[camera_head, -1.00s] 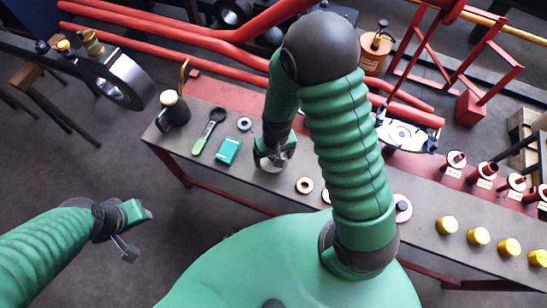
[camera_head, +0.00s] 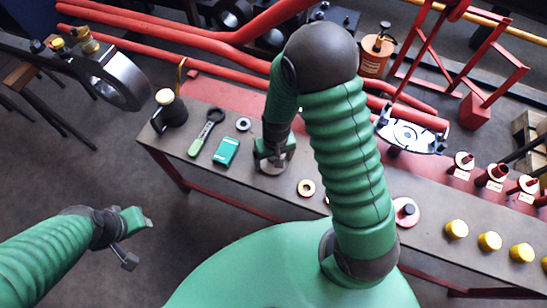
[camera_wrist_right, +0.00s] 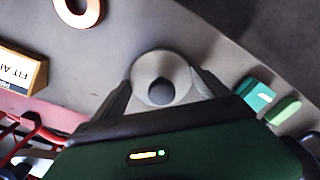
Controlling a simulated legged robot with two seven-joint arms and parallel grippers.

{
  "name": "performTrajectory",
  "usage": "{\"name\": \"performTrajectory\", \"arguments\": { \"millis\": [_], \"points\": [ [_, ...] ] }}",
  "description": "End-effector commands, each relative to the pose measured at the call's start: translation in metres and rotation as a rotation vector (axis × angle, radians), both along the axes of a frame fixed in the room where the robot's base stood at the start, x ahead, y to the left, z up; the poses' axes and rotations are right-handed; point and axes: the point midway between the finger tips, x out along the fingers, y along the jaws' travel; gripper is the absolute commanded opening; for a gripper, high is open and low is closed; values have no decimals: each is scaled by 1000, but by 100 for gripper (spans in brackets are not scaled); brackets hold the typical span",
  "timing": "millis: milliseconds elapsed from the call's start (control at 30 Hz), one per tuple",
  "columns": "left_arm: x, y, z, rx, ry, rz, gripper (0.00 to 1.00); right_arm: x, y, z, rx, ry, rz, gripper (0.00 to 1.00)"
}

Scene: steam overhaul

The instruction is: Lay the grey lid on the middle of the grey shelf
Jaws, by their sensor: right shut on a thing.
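The grey lid, a round pale disc with a dark round knob, shows in the right wrist view (camera_wrist_right: 143,72) and as a sliver in the head view (camera_head: 270,168). My right gripper (camera_head: 273,155) is shut on it, with a finger on either side in the wrist view. The lid is at or just over the bench top; I cannot tell if it touches. A long grey surface (camera_head: 335,178) runs along the red-framed bench; no separate grey shelf can be made out. My left gripper (camera_head: 140,238) is empty, fingers apart, off the bench's front edge.
A green box (camera_head: 226,152), a green-handled tool (camera_head: 205,135) and a dark oil can (camera_head: 172,110) lie left of the lid. A copper ring (camera_head: 306,188) is to its right. Several yellow caps (camera_head: 457,229) line the right end. Red pipes (camera_head: 190,65) run behind.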

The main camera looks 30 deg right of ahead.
Motion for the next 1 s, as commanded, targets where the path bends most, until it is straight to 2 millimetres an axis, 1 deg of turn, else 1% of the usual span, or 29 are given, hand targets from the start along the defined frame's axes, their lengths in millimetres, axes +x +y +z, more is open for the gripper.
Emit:
{"name": "performTrajectory", "arguments": {
  "millis": [200, 233, 333, 567, 667, 767, 900, 1000],
  "points": [
    [0, 0, -2, 0, 0, 0, 37, 0, 0, -4, 0, -1, 0, 12],
    [0, 0, -2, 0, 0, 0, 37, 0, 0, -4, 0, 1, 0, 88],
    [0, 0, -2, 0, 0, 0, 37, 0, 0, -4, 0, 1, 0, 100],
    [0, 0, -1, 0, 0, 0, 37, 0, 0, -3, 0, 0, 0, 100],
    [0, 0, 5, 0, 0, 0, 37, 0, 0, 8, 0, -2, 0, 100],
    [0, 0, 14, 0, 0, 0, 37, 0, 0, 29, -1, -4, 0, 100],
    [0, 0, 29, 0, 0, 0, 37, -1, -1, 70, 0, -5, -1, 100],
    [0, 0, 37, 0, 0, 0, 37, -3, -1, 95, -1, -3, 1, 100]
  ]
}}
